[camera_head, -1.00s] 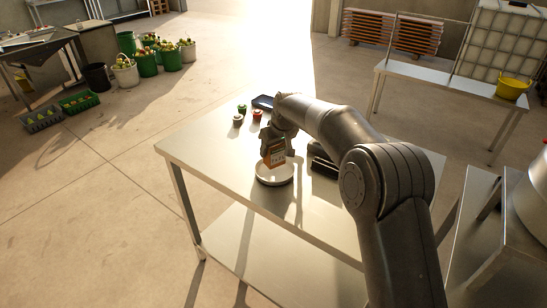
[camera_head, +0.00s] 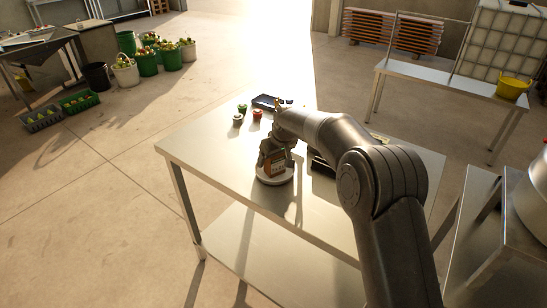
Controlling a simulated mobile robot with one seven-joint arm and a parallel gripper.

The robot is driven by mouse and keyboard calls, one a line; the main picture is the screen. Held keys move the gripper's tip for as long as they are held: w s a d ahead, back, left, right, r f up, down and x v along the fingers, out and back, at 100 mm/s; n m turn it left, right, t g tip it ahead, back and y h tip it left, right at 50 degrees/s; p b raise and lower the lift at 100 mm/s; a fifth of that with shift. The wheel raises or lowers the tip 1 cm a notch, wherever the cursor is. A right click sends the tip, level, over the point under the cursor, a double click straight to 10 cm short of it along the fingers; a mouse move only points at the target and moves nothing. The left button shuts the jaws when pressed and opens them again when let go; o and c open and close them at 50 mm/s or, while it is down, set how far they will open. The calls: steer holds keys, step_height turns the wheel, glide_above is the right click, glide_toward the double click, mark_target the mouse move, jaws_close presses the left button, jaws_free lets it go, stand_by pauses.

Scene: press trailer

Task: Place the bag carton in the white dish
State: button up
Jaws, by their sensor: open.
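The bag carton (camera_head: 275,165), a small orange-brown box with a green patch, stands about upright in the white dish (camera_head: 262,180) on the metal table. The dish is shallow and round, near the table's front edge. My gripper (camera_head: 274,155) is at the carton's upper part, its jaws open beside it. The picture is too small to tell whether a finger touches the carton. The carton hides most of the dish's inside.
Several small jars with red and green lids, such as one dark jar (camera_head: 238,120), stand behind to the left. A dark tray (camera_head: 265,102) lies beyond them. A black object (camera_head: 321,166) is right of the dish. The table's left part (camera_head: 205,150) is bare.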

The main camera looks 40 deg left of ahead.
steer(key=v, duration=1.2)
steer(key=shift+d+r, duration=0.15)
steer(key=s+d+r+m+t+h, duration=0.15)
steer(key=d+r, duration=0.25)
steer(key=d, duration=0.7)
steer(key=s+d+r+m, duration=0.1)
steer(key=d+r+m, duration=0.25)
steer(key=d, duration=0.75)
steer(key=s+d+r+m+t, duration=0.1)
steer(key=d+r, duration=0.4)
steer(key=d, duration=0.6)
steer(key=s+d+m+h, duration=0.2)
steer(key=s+d+m, duration=0.2)
steer(key=s+d, duration=0.75)
steer(key=s+d+f+m, duration=0.1)
steer(key=s+d+f, duration=0.2)
steer(key=s+d, duration=0.2)
steer(key=s+d+f+m+t, duration=0.1)
steer(key=s+d+f+m, duration=0.1)
steer(key=s+d, duration=0.3)
steer(key=shift+s+d+f+m, duration=0.3)
steer(key=shift+d+f, duration=0.5)
steer(key=shift+d, duration=0.1)
steer(key=shift+t+h, duration=0.25)
